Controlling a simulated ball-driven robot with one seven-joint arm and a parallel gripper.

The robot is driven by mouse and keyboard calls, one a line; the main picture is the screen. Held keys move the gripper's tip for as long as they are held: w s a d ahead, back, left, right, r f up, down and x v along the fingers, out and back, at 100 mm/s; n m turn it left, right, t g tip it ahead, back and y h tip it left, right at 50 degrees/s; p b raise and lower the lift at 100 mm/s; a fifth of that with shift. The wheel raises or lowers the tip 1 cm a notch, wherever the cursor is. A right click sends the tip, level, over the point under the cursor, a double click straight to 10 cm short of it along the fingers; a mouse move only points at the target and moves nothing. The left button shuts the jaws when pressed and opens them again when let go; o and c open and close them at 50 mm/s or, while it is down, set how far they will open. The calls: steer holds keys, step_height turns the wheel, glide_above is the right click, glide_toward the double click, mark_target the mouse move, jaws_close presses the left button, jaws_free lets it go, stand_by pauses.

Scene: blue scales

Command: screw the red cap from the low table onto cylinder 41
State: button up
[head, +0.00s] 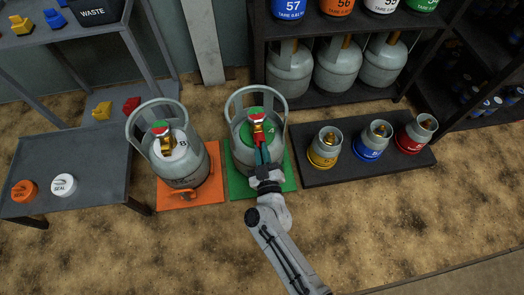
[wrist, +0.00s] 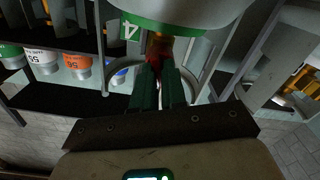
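A grey gas cylinder (head: 243,150) with a green collar stands upright on the green mat (head: 284,183). Its label shows a "4"; the rest is hidden. A brass valve with a red top (head: 258,116) rises inside its guard ring. My gripper (head: 262,146) reaches its green fingers to the front of this valve. In the wrist view, the fingers (wrist: 158,76) close around a small red piece, seemingly the red cap (wrist: 159,68), right at the valve. Whether it is threaded on is hidden. The low table (head: 85,160) holds an orange cap (head: 25,190) and a white cap (head: 64,185), no red one.
A second cylinder (head: 182,165) with a white collar stands on the orange mat (head: 213,160) to the left. Three small cylinders stand on a dark platform (head: 365,170) to the right. Shelves with cylinders stand behind. The foreground floor is clear apart from my arm.

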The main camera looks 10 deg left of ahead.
steer(key=o, duration=0.5)
steer(key=shift+o, duration=0.2)
steer(key=shift+s, duration=0.15)
steer(key=p+v, duration=0.3)
steer(key=v, duration=0.7)
steer(key=shift+s+p, duration=0.3)
steer(key=shift+p, duration=0.1)
steer(key=shift+d, duration=0.1)
